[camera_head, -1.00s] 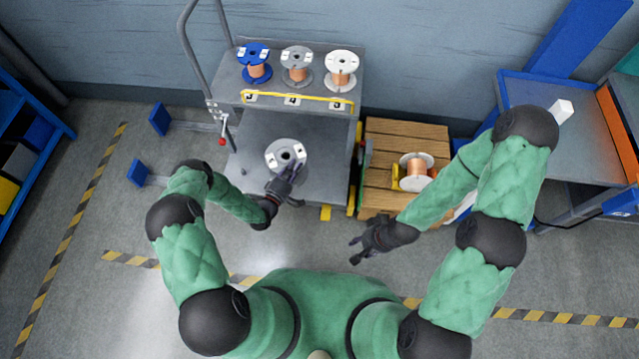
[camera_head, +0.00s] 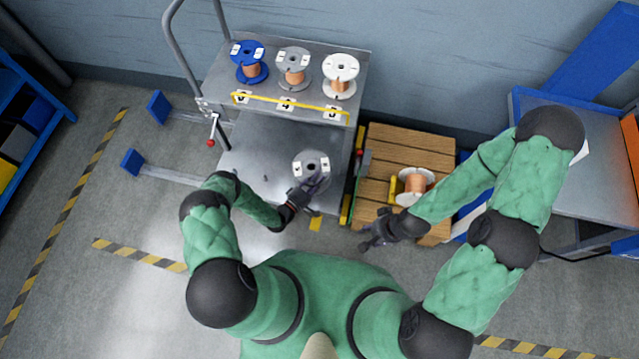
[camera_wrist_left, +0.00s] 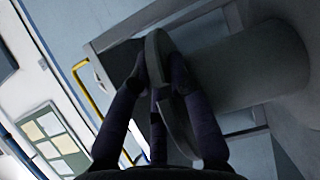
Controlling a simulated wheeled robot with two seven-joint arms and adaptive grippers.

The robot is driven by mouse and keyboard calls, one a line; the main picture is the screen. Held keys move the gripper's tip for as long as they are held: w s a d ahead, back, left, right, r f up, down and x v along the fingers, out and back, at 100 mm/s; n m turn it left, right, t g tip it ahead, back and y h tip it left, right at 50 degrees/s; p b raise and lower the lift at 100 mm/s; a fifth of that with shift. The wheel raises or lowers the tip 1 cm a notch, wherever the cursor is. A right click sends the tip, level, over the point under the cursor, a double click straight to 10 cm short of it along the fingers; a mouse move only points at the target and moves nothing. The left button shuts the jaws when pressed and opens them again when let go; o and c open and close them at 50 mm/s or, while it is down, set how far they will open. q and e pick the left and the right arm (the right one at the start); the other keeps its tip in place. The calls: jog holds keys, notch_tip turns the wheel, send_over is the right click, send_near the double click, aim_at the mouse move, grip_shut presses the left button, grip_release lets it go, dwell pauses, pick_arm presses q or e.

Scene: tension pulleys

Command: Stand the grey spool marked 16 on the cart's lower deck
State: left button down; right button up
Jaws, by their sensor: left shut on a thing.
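The grey spool (camera_head: 311,160) is over the right part of the cart's lower deck (camera_head: 262,150), its round flange facing up. I cannot read its number, or tell whether its base touches the deck. My left gripper (camera_head: 314,186) is shut on the spool's near rim. In the left wrist view the dark fingers clasp the flange of the grey spool (camera_wrist_left: 255,70), with its thick barrel beyond. My right gripper (camera_head: 370,238) hangs in front of the pallet, apart from the spool; its finger opening is unclear.
The upper deck (camera_head: 270,88) holds a blue spool (camera_head: 248,62), another grey spool (camera_head: 294,67) and a white spool (camera_head: 340,75) behind a yellow rail (camera_head: 290,104). A wooden pallet (camera_head: 405,150) with a copper-wound spool (camera_head: 416,186) stands right of the cart. The lower deck's left part is clear.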

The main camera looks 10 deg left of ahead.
pick_arm(q)
jog(key=b, duration=0.2)
send_over(316, 192)
notch_tip(316, 192, down, 5)
jog(key=shift+d+r, duration=0.1)
jog(key=shift+d, duration=0.05)
jog(key=shift+f+b, duration=1.15)
jog(key=shift+f, duration=1.1)
jog(key=shift+w, duration=0.1)
jog(key=shift+r, duration=0.1)
jog(key=c, duration=1.2)
grip_release()
jog(key=shift+o, duration=0.2)
